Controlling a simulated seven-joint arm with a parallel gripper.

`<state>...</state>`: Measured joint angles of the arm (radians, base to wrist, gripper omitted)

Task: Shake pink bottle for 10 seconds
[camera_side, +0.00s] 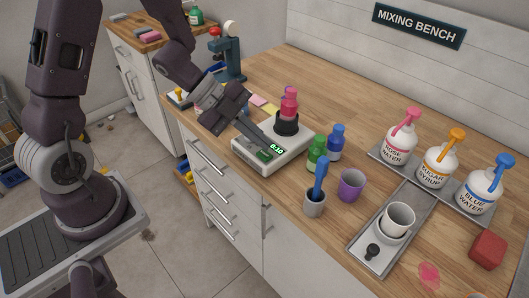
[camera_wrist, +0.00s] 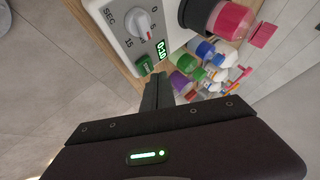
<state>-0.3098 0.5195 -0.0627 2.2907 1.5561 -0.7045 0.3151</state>
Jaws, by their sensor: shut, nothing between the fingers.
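The pink bottle (camera_side: 289,104) stands upright in a black holder (camera_side: 286,127) on a white shaker (camera_side: 243,158). The bottle also shows at the top right of the wrist view (camera_wrist: 232,20). The shaker's front (camera_wrist: 112,22) has a dial (camera_wrist: 141,22) marked in seconds, a lit green display (camera_wrist: 161,50) reading 0:10, and a green button (camera_wrist: 145,66). My gripper (camera_side: 262,143) is shut and empty in front of the shaker. In the wrist view its fingertips (camera_wrist: 160,78) are close to the green button; I cannot tell whether they touch it.
Green (camera_side: 317,153) and blue (camera_side: 336,143) bottles, a purple cup (camera_side: 351,185) and a grey cup (camera_side: 315,203) with a blue tool stand right of the shaker. Farther right are pump bottles on a tray (camera_side: 377,154) and a red block (camera_side: 488,249).

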